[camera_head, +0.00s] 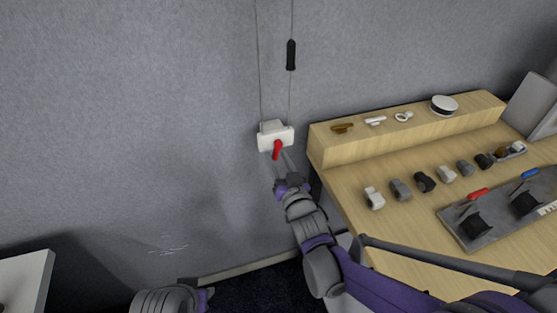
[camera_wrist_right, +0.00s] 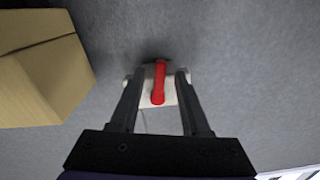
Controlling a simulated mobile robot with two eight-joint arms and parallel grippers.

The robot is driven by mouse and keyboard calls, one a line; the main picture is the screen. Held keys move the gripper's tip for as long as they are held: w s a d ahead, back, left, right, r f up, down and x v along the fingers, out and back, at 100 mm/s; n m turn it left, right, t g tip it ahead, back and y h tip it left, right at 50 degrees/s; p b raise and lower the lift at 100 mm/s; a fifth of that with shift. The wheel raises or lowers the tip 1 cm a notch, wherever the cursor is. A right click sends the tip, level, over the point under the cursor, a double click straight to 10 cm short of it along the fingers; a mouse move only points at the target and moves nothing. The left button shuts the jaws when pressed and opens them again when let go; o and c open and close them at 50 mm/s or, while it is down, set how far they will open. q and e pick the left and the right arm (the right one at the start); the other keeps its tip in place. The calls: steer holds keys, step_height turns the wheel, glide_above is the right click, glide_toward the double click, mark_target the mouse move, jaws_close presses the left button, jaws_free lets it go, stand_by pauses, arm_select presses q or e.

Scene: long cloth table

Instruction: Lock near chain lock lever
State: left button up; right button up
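The chain lock is a white box (camera_head: 270,136) on the grey wall with a red lever (camera_head: 277,150) that points down in the head view. In the right wrist view the red lever (camera_wrist_right: 158,84) stands in front of the white lock body (camera_wrist_right: 169,92). My right gripper (camera_head: 283,163) is open just below the lock in the head view; in the right wrist view its two fingers (camera_wrist_right: 158,95) are on either side of the lever, with gaps to it. My left arm shows at the bottom of the head view, but its fingers cannot be made out.
Two thin cords rise from the lock; one carries a black handle (camera_head: 291,55). A wooden table (camera_head: 355,220) with a raised ledge (camera_head: 330,155) stands right of the lock, bearing several small fittings and a grey plate (camera_head: 480,239) with red and blue levers.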

jaws_close()
steer(key=n, duration=0.1)
steer(key=d+n, duration=0.1)
steer(key=shift+w+n+b, duration=0.1)
steer(key=shift+n+b, duration=0.25)
steer(key=shift+n, duration=0.05)
steer(key=shift+o, duration=0.4)
jaws_free()
